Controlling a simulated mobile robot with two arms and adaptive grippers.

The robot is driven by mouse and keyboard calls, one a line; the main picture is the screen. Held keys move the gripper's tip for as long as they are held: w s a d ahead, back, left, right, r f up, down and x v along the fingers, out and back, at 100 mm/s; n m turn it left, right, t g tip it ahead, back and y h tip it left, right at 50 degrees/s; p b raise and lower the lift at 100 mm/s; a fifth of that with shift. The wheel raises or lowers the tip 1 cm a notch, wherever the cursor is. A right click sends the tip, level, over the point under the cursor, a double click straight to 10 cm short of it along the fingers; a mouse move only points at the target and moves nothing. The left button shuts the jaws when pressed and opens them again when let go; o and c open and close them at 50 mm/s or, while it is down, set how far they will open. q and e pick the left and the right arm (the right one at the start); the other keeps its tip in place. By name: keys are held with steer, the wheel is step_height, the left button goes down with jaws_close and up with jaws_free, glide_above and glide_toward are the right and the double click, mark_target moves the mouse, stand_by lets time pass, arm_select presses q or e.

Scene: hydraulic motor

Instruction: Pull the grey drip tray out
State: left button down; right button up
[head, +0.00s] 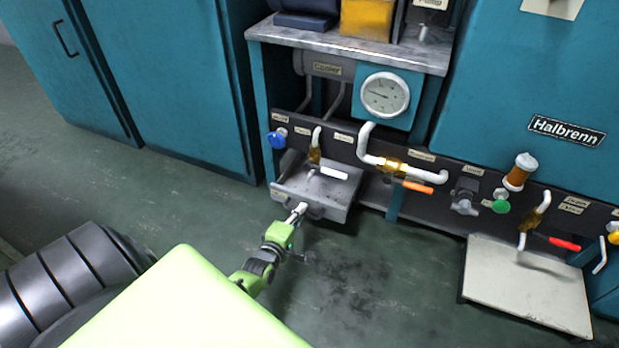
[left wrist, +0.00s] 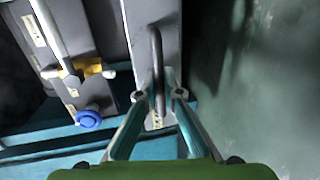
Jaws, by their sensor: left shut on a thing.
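The grey drip tray (head: 335,191) sticks out from under the dark panel of the machine in the head view, below a pipe outlet and a white-handled valve. Its front has a dark bar handle, which shows in the left wrist view (left wrist: 157,60) against the grey tray front (left wrist: 139,25). My left gripper (head: 298,212) is at the tray front in the head view. In the left wrist view its two fingers (left wrist: 160,100) are closed around the lower part of the handle. My right gripper is not in view.
A pale flat plate (head: 525,284) lies low at the right. Teal cabinets (head: 170,70) stand at the left.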

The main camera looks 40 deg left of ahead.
arm_select(q)
steer(key=s, duration=0.3)
steer(key=shift+d+f+p, duration=0.1)
steer(key=shift+d+p, duration=0.2)
steer(key=shift+d, duration=0.05)
steer(key=c, duration=2.5)
jaws_free()
steer(key=shift+w, duration=0.1)
steer(key=v, duration=1.2)
steer(key=shift+a, duration=0.1)
